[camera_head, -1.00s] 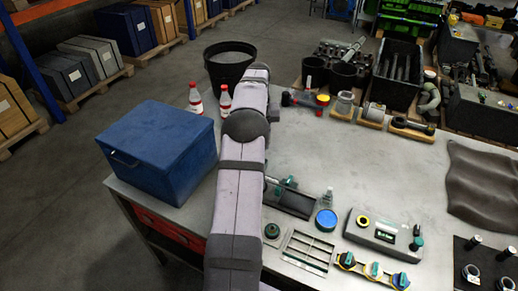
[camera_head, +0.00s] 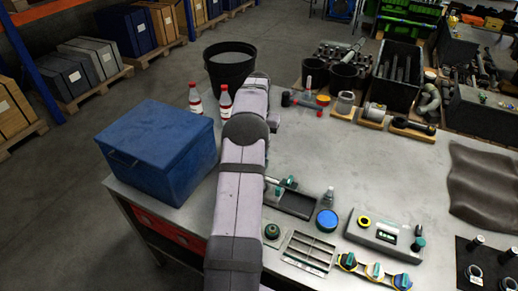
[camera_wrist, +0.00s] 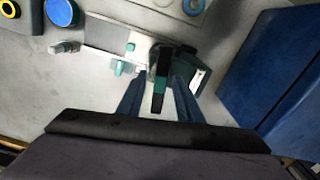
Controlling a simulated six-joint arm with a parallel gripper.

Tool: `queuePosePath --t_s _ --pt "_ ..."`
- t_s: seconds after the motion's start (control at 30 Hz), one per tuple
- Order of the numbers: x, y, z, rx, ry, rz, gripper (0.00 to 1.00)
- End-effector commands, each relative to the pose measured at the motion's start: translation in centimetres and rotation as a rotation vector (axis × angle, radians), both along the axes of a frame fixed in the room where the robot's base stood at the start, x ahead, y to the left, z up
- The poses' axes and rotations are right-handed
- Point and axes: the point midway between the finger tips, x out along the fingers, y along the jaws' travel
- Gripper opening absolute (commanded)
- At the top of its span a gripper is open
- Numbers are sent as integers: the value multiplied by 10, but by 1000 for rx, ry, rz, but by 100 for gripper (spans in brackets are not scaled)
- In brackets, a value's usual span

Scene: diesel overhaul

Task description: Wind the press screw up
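The small bench press (camera_head: 292,200) is a dark tray-like unit with teal parts, just right of my arm in the head view. In the wrist view its pale bed (camera_wrist: 112,38) runs left from a dark teal head. A black bar with teal parts (camera_wrist: 159,75), apparently the screw handle, stands out from that head toward my wrist. My gripper (camera_wrist: 158,88) has its two dark blue fingers apart, one on each side of the bar. Gaps show beside the bar, and I cannot tell how deep the fingers reach. My arm hides the gripper in the head view.
A blue box (camera_head: 160,150) stands left of my arm and close to the press; it also shows in the wrist view (camera_wrist: 275,70). A blue-lidded jar (camera_head: 327,220) and a slotted tray (camera_head: 308,252) are nearby. The bench middle is clear.

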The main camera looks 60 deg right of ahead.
Motion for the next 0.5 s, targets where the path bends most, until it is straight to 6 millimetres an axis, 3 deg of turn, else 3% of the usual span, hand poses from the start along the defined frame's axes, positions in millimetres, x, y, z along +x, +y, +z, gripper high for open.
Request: queuePosePath --t_s 0.07,0.2,0.5 --pt "0 0 0 0 0 0 30" --pt "0 0 0 0 0 1 0" --pt "0 0 3 0 0 72 0"
